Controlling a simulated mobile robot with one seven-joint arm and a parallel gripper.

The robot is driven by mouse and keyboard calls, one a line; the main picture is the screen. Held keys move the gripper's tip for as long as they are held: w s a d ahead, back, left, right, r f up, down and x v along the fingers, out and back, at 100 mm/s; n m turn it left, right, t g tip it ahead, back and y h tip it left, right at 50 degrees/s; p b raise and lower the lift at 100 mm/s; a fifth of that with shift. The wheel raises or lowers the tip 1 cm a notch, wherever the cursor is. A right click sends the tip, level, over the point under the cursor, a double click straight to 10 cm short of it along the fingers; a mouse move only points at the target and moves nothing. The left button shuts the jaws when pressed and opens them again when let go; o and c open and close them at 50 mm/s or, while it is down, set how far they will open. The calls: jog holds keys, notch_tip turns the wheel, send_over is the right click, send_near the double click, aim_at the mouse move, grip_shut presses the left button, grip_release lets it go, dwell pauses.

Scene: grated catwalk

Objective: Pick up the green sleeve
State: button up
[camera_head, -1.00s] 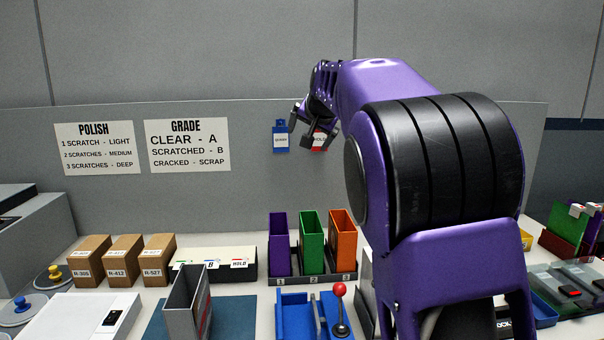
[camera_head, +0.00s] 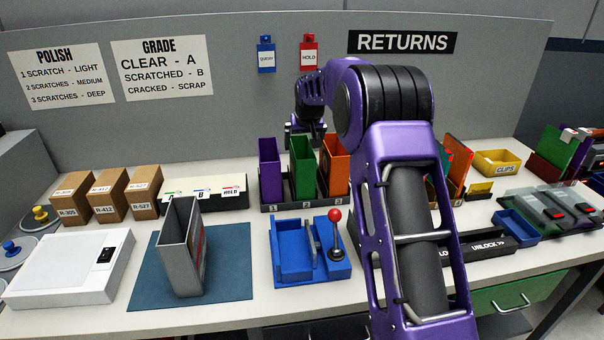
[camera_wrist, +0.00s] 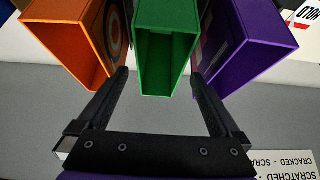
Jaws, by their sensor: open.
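The green sleeve (camera_head: 302,172) is an upright, open-topped box in slot 2 of a dark numbered rack (camera_head: 303,206), between a purple sleeve (camera_head: 270,170) and an orange sleeve (camera_head: 335,172). In the wrist view the green sleeve (camera_wrist: 166,75) is seen from above, its opening facing me. My gripper (camera_wrist: 160,75) is open, one finger on each side of the green sleeve's near end, in the gaps beside the orange (camera_wrist: 65,42) and purple (camera_wrist: 245,40) sleeves. I cannot tell whether the fingers touch it. In the head view my gripper (camera_head: 304,132) is above the rack, partly hidden.
A blue fixture with a red-knobbed lever (camera_head: 335,216) stands in front of the rack. A grey sleeve (camera_head: 178,255) stands on a blue mat (camera_head: 232,265) to its left. Cardboard boxes (camera_head: 109,198) stand farther left. A grey panel (camera_head: 240,110) rises behind.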

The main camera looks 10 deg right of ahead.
aim_at(301, 153)
jog(key=x, duration=0.7)
jog(key=shift+r, duration=0.1)
grip_shut()
dwell(0.5)
